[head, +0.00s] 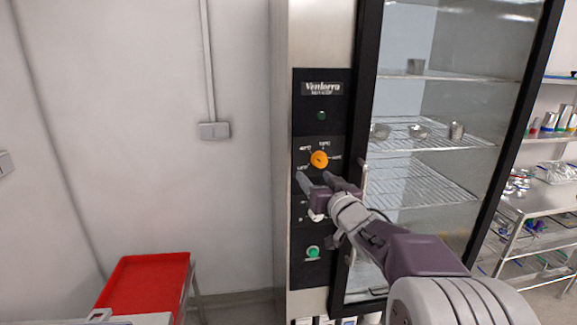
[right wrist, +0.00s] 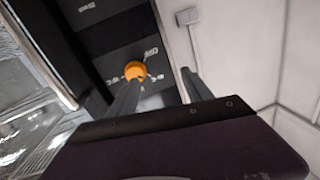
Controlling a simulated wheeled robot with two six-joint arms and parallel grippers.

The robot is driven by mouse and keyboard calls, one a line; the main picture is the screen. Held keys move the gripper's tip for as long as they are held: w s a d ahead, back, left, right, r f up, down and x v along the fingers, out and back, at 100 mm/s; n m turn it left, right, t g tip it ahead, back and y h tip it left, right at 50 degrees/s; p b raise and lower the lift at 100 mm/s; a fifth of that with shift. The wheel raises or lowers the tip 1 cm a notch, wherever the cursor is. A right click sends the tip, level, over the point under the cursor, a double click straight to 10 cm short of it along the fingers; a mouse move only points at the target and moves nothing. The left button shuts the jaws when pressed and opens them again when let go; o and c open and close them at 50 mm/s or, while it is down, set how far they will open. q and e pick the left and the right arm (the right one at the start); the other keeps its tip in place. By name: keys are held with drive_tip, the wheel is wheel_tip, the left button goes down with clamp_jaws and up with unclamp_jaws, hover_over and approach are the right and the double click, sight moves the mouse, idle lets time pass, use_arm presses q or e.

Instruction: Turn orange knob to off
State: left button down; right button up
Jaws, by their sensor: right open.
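The orange knob (head: 319,159) sits on the black control panel (head: 320,99) of the tall cabinet, with printed marks around it. My right gripper (head: 314,181) is open and empty, just below and in front of the knob in the head view. The right wrist view shows the orange knob (right wrist: 135,72) near the tip of one finger, with the other finger off to the right. I cannot tell if that finger touches the knob. My left gripper does not show.
The cabinet's glass door (head: 445,110) stands right of the panel, with a vertical handle and wire shelves behind it. A green button (head: 313,252) is low on the panel. A red tray (head: 146,283) stands lower left.

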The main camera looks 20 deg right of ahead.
drive_tip(key=d+h, duration=0.1)
drive_tip(key=m, duration=0.1)
approach(322, 163)
drive_tip(key=w, duration=0.2)
drive_tip(key=w+p, duration=0.1)
drive_tip(key=w, duration=0.2)
drive_tip(key=shift+w+a+r, duration=0.1)
drive_tip(key=shift+w+r, duration=0.05)
drive_tip(key=shift+r, duration=0.1)
drive_tip(key=shift+w+d+f+p, duration=0.1)
drive_tip(key=shift+w+d+p, duration=0.2)
drive_tip(key=shift+w, duration=0.3)
drive_tip(key=shift+w+d+p, duration=0.2)
drive_tip(key=shift+w+d, duration=0.1)
drive_tip(key=shift+w, duration=0.35)
drive_tip(key=shift+w+d+h, duration=0.2)
drive_tip(key=shift+w+h, duration=0.1)
drive_tip(key=shift+a, duration=0.25)
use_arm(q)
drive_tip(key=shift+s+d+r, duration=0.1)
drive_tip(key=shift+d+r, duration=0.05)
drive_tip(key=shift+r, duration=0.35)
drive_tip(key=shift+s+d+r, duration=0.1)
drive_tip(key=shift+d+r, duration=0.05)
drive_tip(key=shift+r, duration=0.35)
use_arm(e)
clamp_jaws()
